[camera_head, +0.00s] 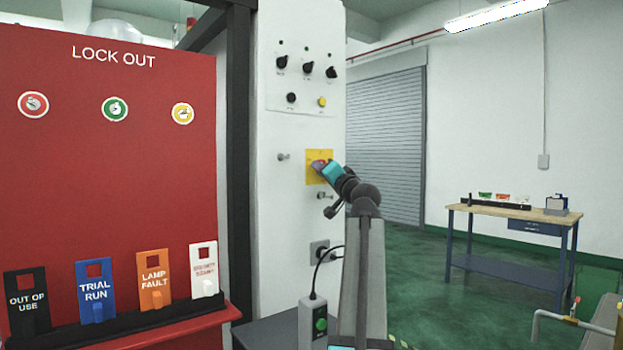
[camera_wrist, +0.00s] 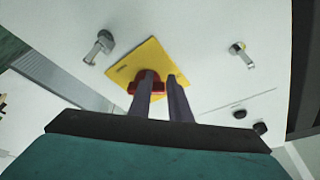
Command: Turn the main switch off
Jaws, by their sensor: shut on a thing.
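The main switch is a red rotary handle (camera_wrist: 134,87) on a yellow plate (camera_wrist: 122,70) on the white cabinet. In the head view the yellow plate (camera_head: 313,174) sits partway down the cabinet front, with my arm covering part of it. My gripper (camera_wrist: 160,82) is at the plate, its two dark fingers reaching to the red handle. One finger overlaps the handle and the other is at its right side. The gripper is shut on the handle. In the head view my gripper (camera_head: 325,168) hides most of the handle, so its exact angle is hard to tell.
A panel of black knobs and a yellow button (camera_head: 322,101) is above the plate. Metal hasps (camera_wrist: 103,47) flank the plate. A red lockout board (camera_head: 130,190) with hanging tags stands left. A socket with a cable (camera_head: 319,250) is below. A workbench (camera_head: 500,212) stands far right.

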